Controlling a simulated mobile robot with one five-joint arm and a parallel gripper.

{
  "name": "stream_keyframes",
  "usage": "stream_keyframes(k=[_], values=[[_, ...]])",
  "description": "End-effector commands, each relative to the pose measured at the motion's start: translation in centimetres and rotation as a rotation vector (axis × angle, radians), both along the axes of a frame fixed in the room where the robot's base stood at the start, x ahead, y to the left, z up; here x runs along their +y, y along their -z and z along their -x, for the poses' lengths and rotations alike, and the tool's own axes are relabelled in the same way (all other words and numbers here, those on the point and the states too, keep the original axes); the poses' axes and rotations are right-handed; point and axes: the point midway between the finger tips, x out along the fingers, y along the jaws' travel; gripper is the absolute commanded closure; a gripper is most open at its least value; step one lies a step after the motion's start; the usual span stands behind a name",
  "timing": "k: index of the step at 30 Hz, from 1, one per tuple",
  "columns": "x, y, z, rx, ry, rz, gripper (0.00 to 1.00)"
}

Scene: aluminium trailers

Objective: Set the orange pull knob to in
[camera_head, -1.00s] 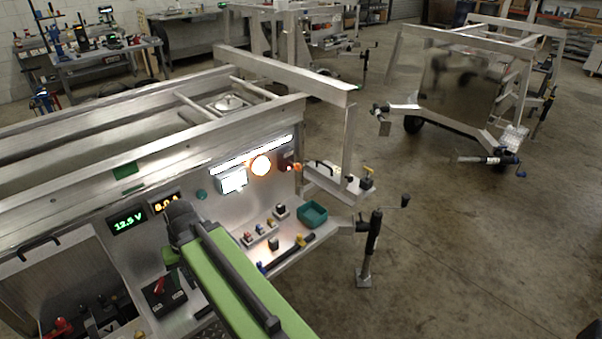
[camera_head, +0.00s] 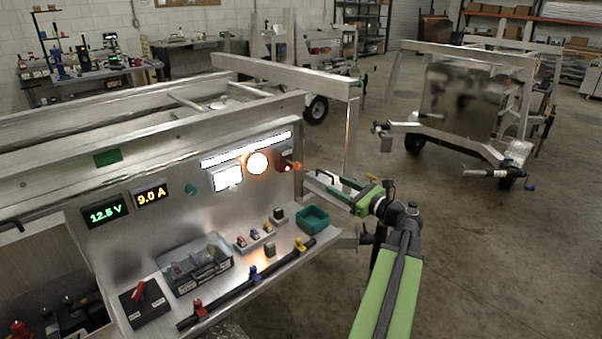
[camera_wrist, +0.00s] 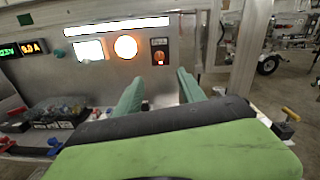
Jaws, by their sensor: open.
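The orange pull knob (camera_head: 297,166) sticks out from a small dark plate (camera_head: 286,158) at the right end of the upright aluminium panel. A small red glow shows beside it. In the wrist view the dark plate (camera_wrist: 159,46) is straight ahead, with an orange-red spot (camera_wrist: 160,61) on it; I cannot tell there whether that is the knob or a light. My gripper (camera_head: 333,187) is right of the knob and a little lower, apart from it. Its green fingers (camera_wrist: 158,80) are open and empty, either side of the plate's line in the wrist view. How far the knob stands out is unclear.
A lit round lamp (camera_head: 257,163) and a white screen (camera_head: 226,176) sit left of the knob. A teal tray (camera_head: 313,219) and small switches (camera_head: 256,235) are on the shelf below. A trailer post (camera_head: 352,140) stands just behind my gripper. Open floor lies to the right.

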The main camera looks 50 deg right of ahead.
Motion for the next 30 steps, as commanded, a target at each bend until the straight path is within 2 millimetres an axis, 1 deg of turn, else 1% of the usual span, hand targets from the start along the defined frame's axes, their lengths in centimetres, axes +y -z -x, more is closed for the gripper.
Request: stream_keyframes(k=[2,5,15,18,21,25,30], values=[[0.0,0.0,-0.9,0.001,-0.004,0.001,0.53],[-0.1,0.0,-2.8,0.002,-0.005,0.002,0.53],[-0.4,0.0,-11.5,0.003,-0.006,0.004,0.53],[-0.5,0.0,-13.7,0.003,-0.006,0.004,0.53],[-0.6,0.0,-15.5,0.003,-0.004,0.004,0.53],[-0.6,0.0,-16.8,0.003,-0.003,0.004,0.53],[-0.6,0.0,-17.3,0.003,-0.002,0.005,0.53]])
